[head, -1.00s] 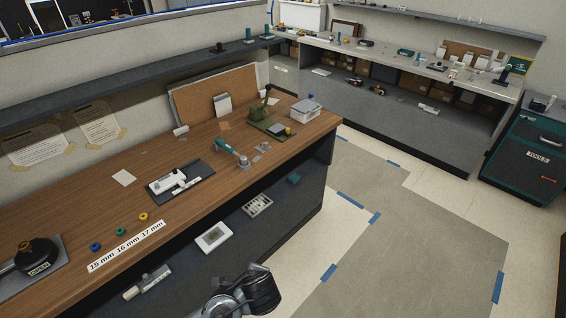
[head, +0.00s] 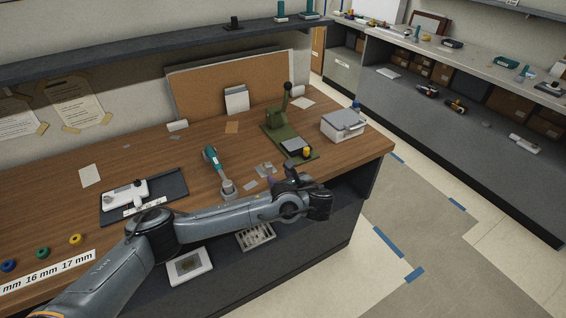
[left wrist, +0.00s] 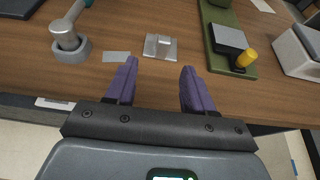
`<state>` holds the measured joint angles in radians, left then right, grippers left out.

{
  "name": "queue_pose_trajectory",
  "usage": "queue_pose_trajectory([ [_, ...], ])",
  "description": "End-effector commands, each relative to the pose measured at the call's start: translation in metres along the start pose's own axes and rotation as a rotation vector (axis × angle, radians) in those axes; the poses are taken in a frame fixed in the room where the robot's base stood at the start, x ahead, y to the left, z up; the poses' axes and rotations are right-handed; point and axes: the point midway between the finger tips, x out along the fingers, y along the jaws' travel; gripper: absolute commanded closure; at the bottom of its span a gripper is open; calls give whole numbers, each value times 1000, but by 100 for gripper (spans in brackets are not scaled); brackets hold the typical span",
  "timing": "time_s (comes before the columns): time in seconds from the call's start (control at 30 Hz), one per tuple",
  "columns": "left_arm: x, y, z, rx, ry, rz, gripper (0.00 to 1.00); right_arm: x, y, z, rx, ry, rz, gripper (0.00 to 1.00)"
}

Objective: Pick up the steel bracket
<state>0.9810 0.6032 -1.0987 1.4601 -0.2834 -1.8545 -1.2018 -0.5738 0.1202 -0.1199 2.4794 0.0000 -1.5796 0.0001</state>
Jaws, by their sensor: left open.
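The steel bracket (head: 265,169) is a small grey metal piece lying on the wooden bench, between the teal-handled tool and the green fixture. In the left wrist view the bracket (left wrist: 160,47) lies just beyond my fingertips, roughly centred between them. My left gripper (head: 273,183) is at the bench's front edge, close to the bracket on its near side. It also shows in the left wrist view (left wrist: 158,68), with its purple fingers apart and nothing between them. My right gripper is not in view.
The teal-handled tool (head: 213,162) stands left of the bracket, with a thin grey plate (left wrist: 116,57) between them. The green fixture (head: 285,130) and a grey lidded box (head: 343,124) stand to the right. A black tray (head: 172,186) lies further left.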

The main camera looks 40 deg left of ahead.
Motion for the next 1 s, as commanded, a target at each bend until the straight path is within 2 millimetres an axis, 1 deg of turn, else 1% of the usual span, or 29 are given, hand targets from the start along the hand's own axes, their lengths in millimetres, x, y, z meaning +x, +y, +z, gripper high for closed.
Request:
queue_pose_trajectory([
  [0.3, 41, 1, 3, 6, -11, 9, 47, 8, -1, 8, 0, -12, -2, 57],
  [0.4, 51, 0, 3, 7, -10, 8, 47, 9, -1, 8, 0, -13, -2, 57],
  [0.67, 65, -1, 4, 5, -9, 8, 47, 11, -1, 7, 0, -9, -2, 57],
  [0.9, 95, -4, 6, 6, -9, 7, 47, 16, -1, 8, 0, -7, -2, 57],
  [1.0, 104, -4, 6, 5, -9, 7, 47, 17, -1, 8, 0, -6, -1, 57],
])
